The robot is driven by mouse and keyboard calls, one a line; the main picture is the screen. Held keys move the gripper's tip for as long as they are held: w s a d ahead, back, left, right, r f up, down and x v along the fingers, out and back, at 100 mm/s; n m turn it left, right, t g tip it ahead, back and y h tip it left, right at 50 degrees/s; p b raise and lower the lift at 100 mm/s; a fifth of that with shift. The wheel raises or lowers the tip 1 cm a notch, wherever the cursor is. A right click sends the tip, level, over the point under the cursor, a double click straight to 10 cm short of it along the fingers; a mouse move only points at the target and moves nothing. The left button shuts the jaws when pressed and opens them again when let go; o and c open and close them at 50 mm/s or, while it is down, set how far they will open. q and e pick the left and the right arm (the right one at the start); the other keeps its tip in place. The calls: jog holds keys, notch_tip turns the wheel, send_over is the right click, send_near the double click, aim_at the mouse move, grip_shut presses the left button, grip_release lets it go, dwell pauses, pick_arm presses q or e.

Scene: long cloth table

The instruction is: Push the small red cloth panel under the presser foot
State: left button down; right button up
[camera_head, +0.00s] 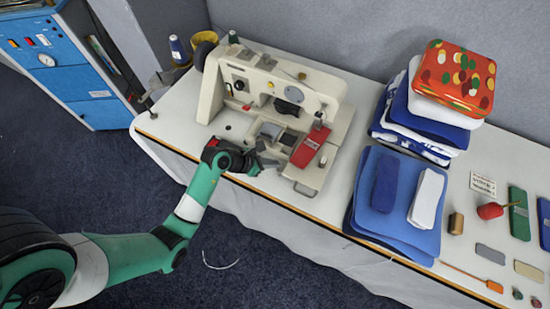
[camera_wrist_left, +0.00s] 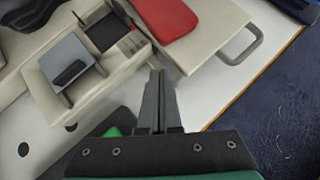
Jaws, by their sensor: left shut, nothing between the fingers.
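The small red cloth panel (camera_head: 309,147) lies on the sewing machine's bed at its right end, just below the needle side. In the left wrist view the red panel (camera_wrist_left: 166,17) shows at the top, cut by the frame edge. The cream sewing machine (camera_head: 232,89) stands on the table's left part. The presser foot is too small to make out. My left gripper (camera_head: 270,160) is shut and empty, at the machine's front edge, left of the panel and apart from it. Its fingers (camera_wrist_left: 160,88) point toward the panel in the wrist view. My right gripper is not in view.
A light extension plate (camera_head: 308,178) with a handle sits in front of the panel. Blue folded cloths (camera_head: 403,233) and a stack with a patterned red-orange top (camera_head: 455,77) stand to the right. Thread spools (camera_head: 178,48) stand behind left. The table's front edge is near my gripper.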

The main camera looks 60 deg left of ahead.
pick_arm(q)
jog(key=s, duration=0.1)
jog(key=s+r, duration=0.1)
jog(key=shift+s+a+r+p, duration=0.3)
jog(key=shift+s+r+p, duration=0.05)
jog(key=shift+s, duration=0.05)
jog(key=p+v, duration=0.2)
jog(key=v, duration=0.5)
jog(key=shift+s+r, duration=0.25)
jog(key=shift+s, duration=0.1)
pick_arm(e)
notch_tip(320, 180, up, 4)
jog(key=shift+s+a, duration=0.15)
pick_arm(q)
jog(key=shift+d, duration=0.1)
